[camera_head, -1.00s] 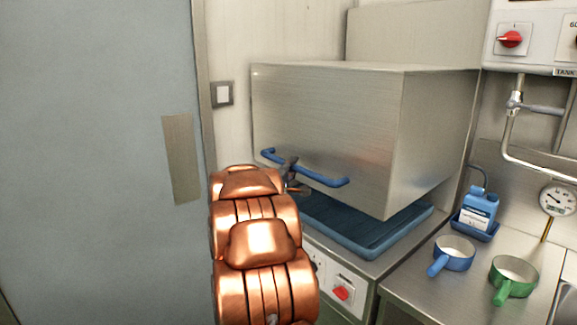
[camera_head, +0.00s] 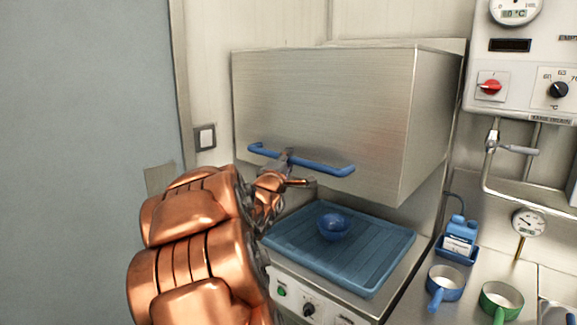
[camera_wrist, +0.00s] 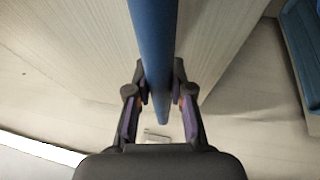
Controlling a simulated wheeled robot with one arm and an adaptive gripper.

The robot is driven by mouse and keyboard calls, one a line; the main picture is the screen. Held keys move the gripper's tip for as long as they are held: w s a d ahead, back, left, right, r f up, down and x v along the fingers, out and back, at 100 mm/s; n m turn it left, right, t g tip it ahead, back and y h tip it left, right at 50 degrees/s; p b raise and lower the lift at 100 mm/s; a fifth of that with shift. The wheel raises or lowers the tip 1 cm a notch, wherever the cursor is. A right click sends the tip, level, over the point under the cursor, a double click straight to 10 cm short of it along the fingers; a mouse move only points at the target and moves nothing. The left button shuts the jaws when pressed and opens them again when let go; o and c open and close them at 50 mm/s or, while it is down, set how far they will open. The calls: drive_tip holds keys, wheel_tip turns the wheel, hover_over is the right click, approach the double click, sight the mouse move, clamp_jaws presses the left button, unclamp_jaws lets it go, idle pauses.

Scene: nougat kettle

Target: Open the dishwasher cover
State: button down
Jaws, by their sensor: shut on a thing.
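The dishwasher cover (camera_head: 320,105) is a large brushed-steel hood at the middle of the head view. It stands raised above the dishwasher base, with a clear gap under it. A blue bar handle (camera_head: 325,167) runs along its front lower edge. My gripper (camera_head: 287,160) is at the left-middle part of this handle. In the wrist view the blue handle (camera_wrist: 153,45) runs between the two fingers of my gripper (camera_wrist: 157,92), which are shut on it. My copper-coloured arm hides the lower left of the dishwasher.
Under the cover, a blue rack (camera_head: 350,262) holds a blue bowl (camera_head: 334,226). The control panel (camera_head: 300,300) is below. At right, a blue pan (camera_head: 446,283), a green pan (camera_head: 501,300) and a blue bottle (camera_head: 459,235) stand on the steel counter. A grey door (camera_head: 80,150) fills the left.

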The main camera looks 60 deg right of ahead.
drive_tip(key=shift+r, duration=0.4)
drive_tip(key=shift+f, duration=0.1)
drive_tip(key=c, duration=1)
unclamp_jaws()
drive_tip(key=shift+v, duration=3.8)
